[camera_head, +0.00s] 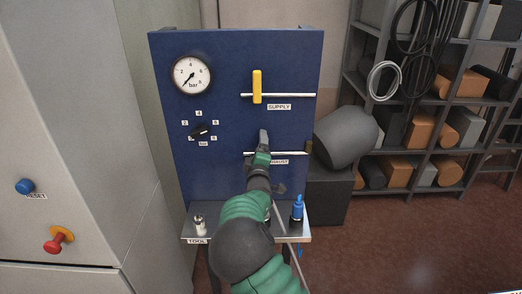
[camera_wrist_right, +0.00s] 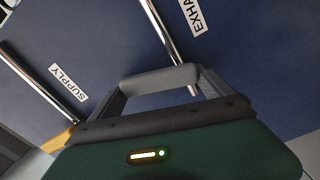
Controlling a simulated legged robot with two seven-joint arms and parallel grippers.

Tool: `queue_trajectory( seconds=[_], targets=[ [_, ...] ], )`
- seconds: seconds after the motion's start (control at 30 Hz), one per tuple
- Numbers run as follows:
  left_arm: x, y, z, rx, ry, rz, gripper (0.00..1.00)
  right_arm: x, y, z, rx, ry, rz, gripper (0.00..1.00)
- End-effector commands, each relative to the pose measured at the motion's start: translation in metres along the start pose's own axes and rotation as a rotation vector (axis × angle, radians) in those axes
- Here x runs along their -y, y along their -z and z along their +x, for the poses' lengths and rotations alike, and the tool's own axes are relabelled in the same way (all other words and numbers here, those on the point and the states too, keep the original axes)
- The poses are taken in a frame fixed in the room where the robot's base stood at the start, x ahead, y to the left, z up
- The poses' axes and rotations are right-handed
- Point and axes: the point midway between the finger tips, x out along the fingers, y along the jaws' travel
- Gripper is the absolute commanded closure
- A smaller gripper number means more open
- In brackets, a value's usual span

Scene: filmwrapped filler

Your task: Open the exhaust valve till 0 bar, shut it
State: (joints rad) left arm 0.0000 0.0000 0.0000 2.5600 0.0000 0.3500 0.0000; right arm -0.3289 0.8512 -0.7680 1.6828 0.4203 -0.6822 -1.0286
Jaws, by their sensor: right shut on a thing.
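The EXHAUST label (camera_head: 280,162) is partly covered. The gauge (camera_head: 191,76), marked in bar, has its needle toward the lower left, near the low end; the exact reading is too small to tell. My left gripper is not in view.
Above, the yellow supply handle (camera_head: 257,86) stands upright across its pipe. A black selector knob (camera_head: 202,131) is left of the exhaust. A shelf (camera_head: 188,238) below carries a metal fitting (camera_head: 199,224) and a blue tool (camera_head: 298,208). A grey rounded body (camera_head: 345,137) stands close on the right.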

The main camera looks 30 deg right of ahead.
Motion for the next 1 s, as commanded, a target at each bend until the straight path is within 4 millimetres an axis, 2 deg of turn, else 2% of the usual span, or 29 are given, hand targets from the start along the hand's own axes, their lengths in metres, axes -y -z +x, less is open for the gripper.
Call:
queue_trajectory(
  seconds=[0.03,0.4,1.0],
  targets=[
    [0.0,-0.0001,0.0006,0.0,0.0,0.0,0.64,0.0052,0.002,-0.0009,-0.001,0.007,-0.041,0.81],
    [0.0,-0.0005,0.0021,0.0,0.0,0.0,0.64,0.0097,0.0091,-0.0009,-0.002,0.007,-0.26,0.81],
    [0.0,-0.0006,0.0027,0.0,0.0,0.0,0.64,0.0131,0.01,-0.0011,-0.001,0.012,-0.328,0.81]
  ],
)
